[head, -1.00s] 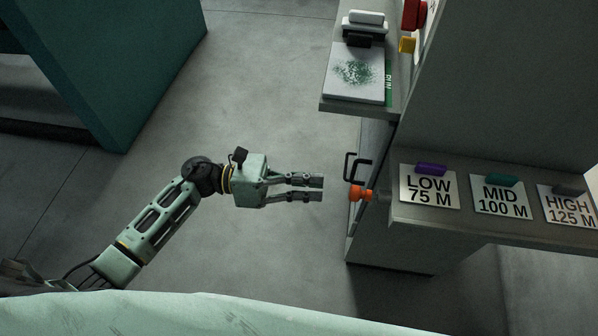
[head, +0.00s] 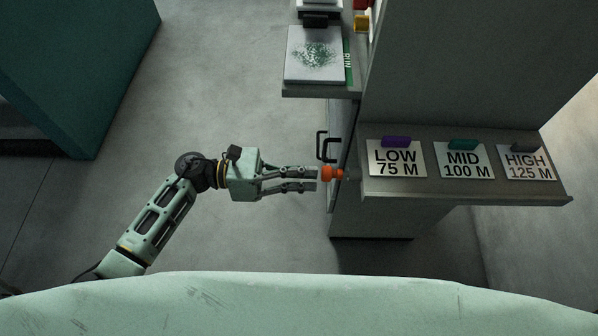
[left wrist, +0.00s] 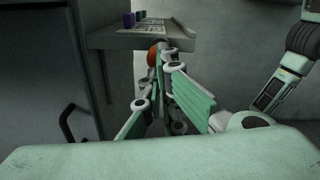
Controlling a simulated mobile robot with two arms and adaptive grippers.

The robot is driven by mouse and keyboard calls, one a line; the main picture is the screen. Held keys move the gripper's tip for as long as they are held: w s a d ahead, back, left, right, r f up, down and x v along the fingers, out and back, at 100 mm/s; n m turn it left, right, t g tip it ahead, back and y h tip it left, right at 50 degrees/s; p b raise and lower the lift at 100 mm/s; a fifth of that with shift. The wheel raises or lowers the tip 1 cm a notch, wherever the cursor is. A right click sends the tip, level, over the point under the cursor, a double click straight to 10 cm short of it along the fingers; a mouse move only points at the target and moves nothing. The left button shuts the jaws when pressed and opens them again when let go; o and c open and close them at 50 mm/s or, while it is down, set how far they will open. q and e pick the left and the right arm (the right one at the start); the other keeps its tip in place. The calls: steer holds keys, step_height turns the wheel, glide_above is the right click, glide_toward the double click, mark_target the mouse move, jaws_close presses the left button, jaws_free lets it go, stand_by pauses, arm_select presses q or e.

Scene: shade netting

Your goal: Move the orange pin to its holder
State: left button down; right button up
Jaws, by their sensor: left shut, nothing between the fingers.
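The orange pin (head: 327,174) sticks out at the left end of the labelled shelf, just below a black handle. In the left wrist view a rounded orange part of it (left wrist: 152,57) shows behind my fingers, partly hidden. My left gripper (head: 314,180) is shut with nothing held. Its fingertips point right and are very close to the pin; I cannot tell whether they touch. In the left wrist view the gripper (left wrist: 164,58) reaches toward the shelf. I cannot make out a holder for the pin. My right gripper is not in view.
The grey shelf (head: 465,188) carries LOW, MID and HIGH plates with purple, teal and dark grey tabs. A black handle (head: 321,146) stands out from the cabinet near the pin. A ledge (head: 318,91) with a speckled panel is above. Open floor lies left.

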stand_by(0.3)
arm_select(q)
steer(key=shift+d+b, duration=0.3)
steer(key=shift+d, duration=0.65)
steer(key=shift+a, duration=0.15)
